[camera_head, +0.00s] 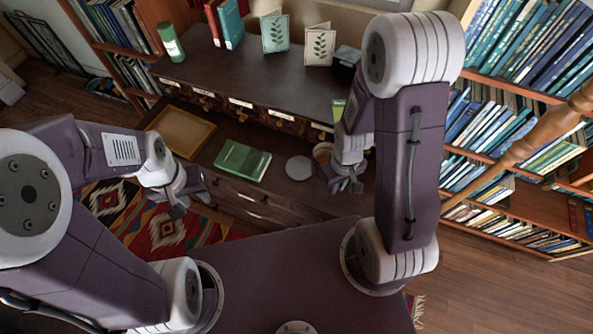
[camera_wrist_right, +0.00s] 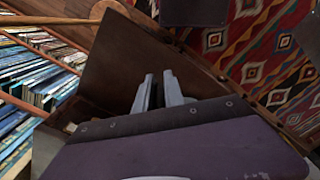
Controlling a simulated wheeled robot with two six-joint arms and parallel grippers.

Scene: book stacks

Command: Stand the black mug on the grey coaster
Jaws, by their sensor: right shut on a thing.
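The grey coaster (camera_head: 299,167) is a pale round disc lying flat and bare on the lower dark wood surface. My right gripper (camera_head: 347,186) is low, just right of the coaster and apart from it. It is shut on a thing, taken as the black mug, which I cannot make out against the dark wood. In the right wrist view the two grey fingers (camera_wrist_right: 162,90) are close together over dark wood. My left gripper (camera_head: 190,202) is open and empty over the front left of the unit, far from the coaster.
A green book (camera_head: 242,161) and an amber tray (camera_head: 181,131) lie left of the coaster. A tan round item (camera_head: 322,152) stands close behind it, by my right arm. The raised shelf (camera_head: 230,82) holds cards, books and a green cylinder. Bookcases (camera_head: 520,110) stand right.

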